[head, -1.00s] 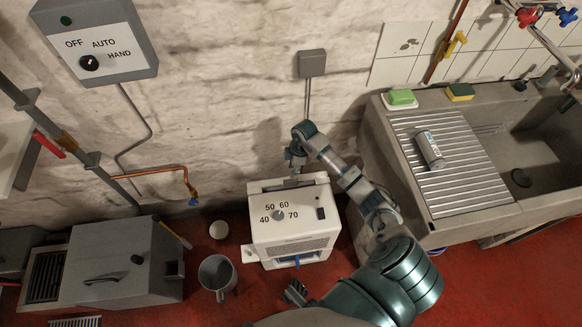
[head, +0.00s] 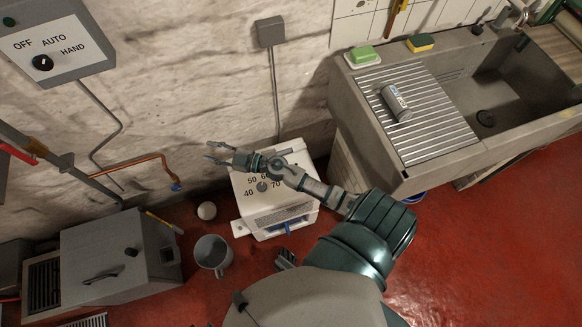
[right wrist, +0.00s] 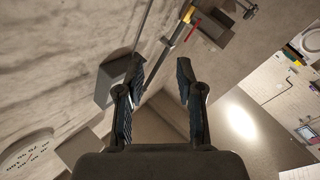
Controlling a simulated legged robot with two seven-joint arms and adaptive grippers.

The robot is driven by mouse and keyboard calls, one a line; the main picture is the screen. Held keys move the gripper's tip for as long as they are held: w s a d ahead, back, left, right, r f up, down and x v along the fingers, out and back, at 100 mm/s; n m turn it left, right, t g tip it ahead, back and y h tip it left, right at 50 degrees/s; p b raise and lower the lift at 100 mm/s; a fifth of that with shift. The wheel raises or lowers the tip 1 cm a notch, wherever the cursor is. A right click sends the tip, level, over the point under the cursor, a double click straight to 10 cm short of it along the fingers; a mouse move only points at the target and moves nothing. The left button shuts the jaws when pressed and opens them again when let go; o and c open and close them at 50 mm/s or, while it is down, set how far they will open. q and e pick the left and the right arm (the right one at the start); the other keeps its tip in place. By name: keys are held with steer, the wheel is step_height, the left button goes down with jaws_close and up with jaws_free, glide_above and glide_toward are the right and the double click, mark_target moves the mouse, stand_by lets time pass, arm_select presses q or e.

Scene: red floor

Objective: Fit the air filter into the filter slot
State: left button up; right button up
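A white machine (head: 272,205) with a dial marked 40 to 70 stands on the red floor by the wall. My right arm crosses over its top and hides its back edge, so I cannot see the filter slot. No air filter can be made out for certain. My right gripper (head: 208,152) is open, above and left of the machine's back, its fingers pointing left. In the right wrist view its fingers (right wrist: 159,68) are apart with nothing between them. A small dark part, probably my left gripper (head: 286,259), shows in front of the machine; its fingers are unclear.
A grey lidded box (head: 115,262) stands further left. A stone sink (head: 408,178) holding a can (head: 396,103) is at right. Red floor is open at lower right.

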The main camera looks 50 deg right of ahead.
steer(key=s+d+f+m+g+h, duration=0.2)
steer(key=s+f+m+g+h, duration=0.2)
steer(key=s+f+m+h, duration=0.25)
steer(key=s+d+f+m+g+h, duration=0.25)
steer(key=s+f+m+h, duration=0.2)
steer(key=s+f, duration=0.35)
steer(key=shift+s+a+f+n+g+y, duration=0.55)
steer(key=shift+s+a+f+g, duration=1.1)
steer(key=shift+s, duration=2.75)
steer(key=shift+s+a+f+n+g+y, duration=0.75)
steer(key=shift+s+a+g, duration=1.55)
steer(key=shift+s, duration=2.1)
arm_select(q)
steer(key=s+a+f+p, duration=0.1)
steer(key=s+f+p, duration=0.1)
steer(key=f, duration=0.6)
steer(key=s+f+p, duration=0.2)
steer(key=f+p, duration=0.2)
steer(key=f, duration=0.4)
steer(key=shift+a+f+g, duration=0.25)
steer(key=shift+a+g, duration=0.15)
arm_select(e)
steer(key=s+d+f, duration=0.1)
steer(key=s+f, duration=0.1)
steer(key=f, duration=0.6)
steer(key=s+d+f, duration=0.1)
steer(key=s+f, duration=0.1)
steer(key=f, duration=0.7)
steer(key=shift+d+g, duration=0.15)
steer(key=shift+g, duration=0.25)
